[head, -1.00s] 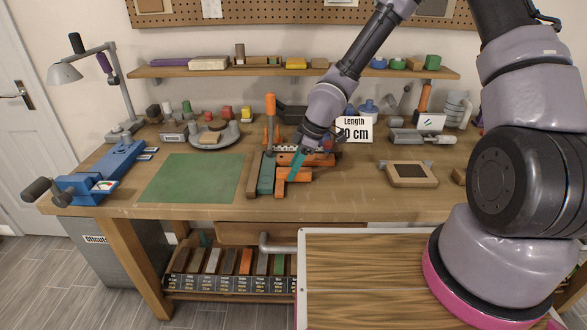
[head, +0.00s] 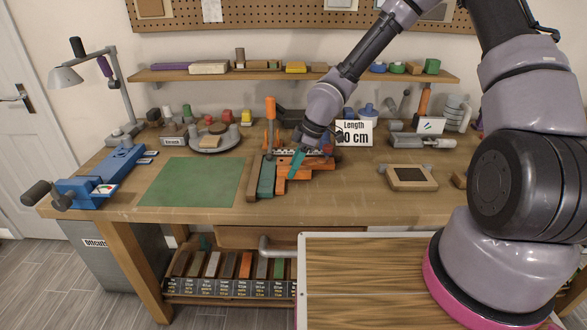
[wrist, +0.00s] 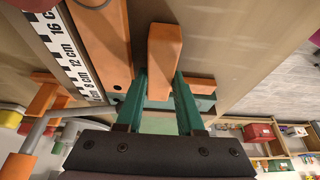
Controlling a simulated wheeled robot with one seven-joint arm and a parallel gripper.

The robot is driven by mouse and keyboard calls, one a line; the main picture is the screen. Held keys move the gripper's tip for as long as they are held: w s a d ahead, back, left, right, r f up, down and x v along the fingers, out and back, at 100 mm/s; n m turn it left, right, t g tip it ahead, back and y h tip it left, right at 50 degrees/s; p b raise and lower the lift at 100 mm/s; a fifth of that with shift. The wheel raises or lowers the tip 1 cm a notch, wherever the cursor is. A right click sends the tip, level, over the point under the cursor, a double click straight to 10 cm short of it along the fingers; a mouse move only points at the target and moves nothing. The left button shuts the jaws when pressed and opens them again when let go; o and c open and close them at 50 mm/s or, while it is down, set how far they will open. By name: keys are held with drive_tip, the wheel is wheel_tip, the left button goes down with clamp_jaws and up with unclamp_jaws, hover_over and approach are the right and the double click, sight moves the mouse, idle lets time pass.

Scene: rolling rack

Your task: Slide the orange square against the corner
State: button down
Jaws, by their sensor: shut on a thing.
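The orange square (head: 281,182) lies on the workbench beside a teal strip (head: 266,179), its near leg pointing to the bench front. Part of it is hidden behind my gripper (head: 296,163). In the wrist view an orange bar of the square (wrist: 164,50) sits between the teal fingers of my gripper (wrist: 160,98), which are shut on it. A longer orange bar with holes (wrist: 101,40) lies beside it, next to a printed ruler (wrist: 58,45). I cannot tell whether the square touches the corner.
A green mat (head: 190,182) lies to the left, with a blue vise (head: 112,170) beyond it. An upright orange handle (head: 270,120) and a "Length" sign (head: 354,133) stand behind. The front bench strip is clear.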

drive_tip(key=shift+w, duration=0.8)
drive_tip(key=shift+w, duration=0.15)
drive_tip(key=shift+c, duration=2.3)
unclamp_jaws()
drive_tip(key=shift+r, duration=0.1)
drive_tip(key=v, duration=1)
drive_tip(key=shift+s+r, duration=0.25)
drive_tip(key=shift+d, duration=0.2)
